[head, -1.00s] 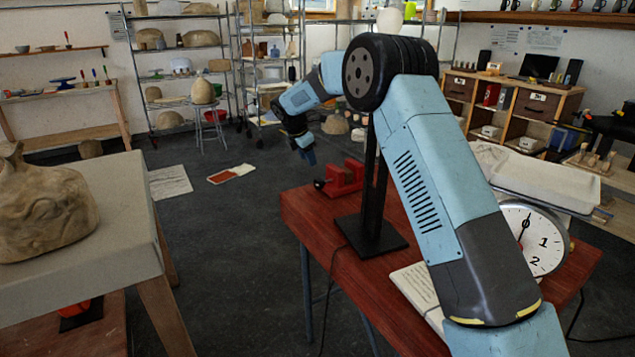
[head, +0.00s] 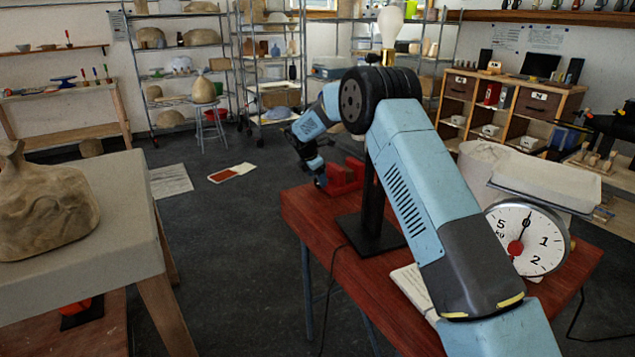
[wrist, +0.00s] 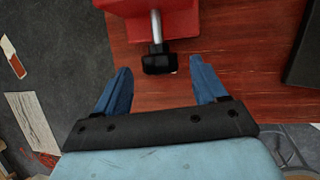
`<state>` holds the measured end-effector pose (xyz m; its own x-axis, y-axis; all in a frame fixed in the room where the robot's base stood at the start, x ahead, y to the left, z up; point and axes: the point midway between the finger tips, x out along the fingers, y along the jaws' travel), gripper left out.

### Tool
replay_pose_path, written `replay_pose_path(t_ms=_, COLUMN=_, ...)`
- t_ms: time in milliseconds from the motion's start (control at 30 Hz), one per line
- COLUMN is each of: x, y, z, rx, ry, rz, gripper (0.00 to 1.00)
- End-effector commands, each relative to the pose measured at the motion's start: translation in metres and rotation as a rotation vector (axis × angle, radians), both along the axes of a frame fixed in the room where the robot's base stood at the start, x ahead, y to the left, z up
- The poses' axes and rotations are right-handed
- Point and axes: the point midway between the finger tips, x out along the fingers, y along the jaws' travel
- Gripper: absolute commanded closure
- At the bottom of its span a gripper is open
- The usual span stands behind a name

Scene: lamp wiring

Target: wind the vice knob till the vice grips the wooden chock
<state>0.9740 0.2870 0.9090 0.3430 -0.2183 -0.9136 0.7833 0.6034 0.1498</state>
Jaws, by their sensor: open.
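The red vice (head: 345,176) stands at the far left end of the red wooden table, partly behind my arm. In the wrist view, the vice body (wrist: 170,18) is at the top edge, and a steel screw runs from it to the black vice knob (wrist: 160,60). My gripper (wrist: 160,75) is open, its two blue fingers apart on either side just below the knob, with nothing between them lower down. In the head view, my gripper (head: 318,172) is beside the vice's left side. I cannot make out the wooden chock in either view.
The red table (head: 320,215) carries a black lamp stand (head: 370,238), papers (head: 412,290) and a dial scale (head: 527,238). The stand rises close behind my arm. A bulb (head: 390,25) tops it. A beige table with a clay sculpture (head: 45,205) is at left.

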Motion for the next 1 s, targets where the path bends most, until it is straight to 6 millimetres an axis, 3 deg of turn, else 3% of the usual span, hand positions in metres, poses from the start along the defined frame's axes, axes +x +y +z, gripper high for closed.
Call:
replay_pose_path(t_ms=233, x=0.008, y=-0.006, z=-0.023, rx=-0.001, ry=0.001, rz=0.000, gripper=0.29)
replay_pose_path(t_ms=600, x=0.010, y=-0.006, z=-0.026, rx=0.000, ry=0.000, rz=0.000, gripper=0.29)
replay_pose_path(t_ms=1000, x=0.009, y=-0.005, z=-0.026, rx=0.000, ry=0.000, rz=0.001, gripper=0.66)
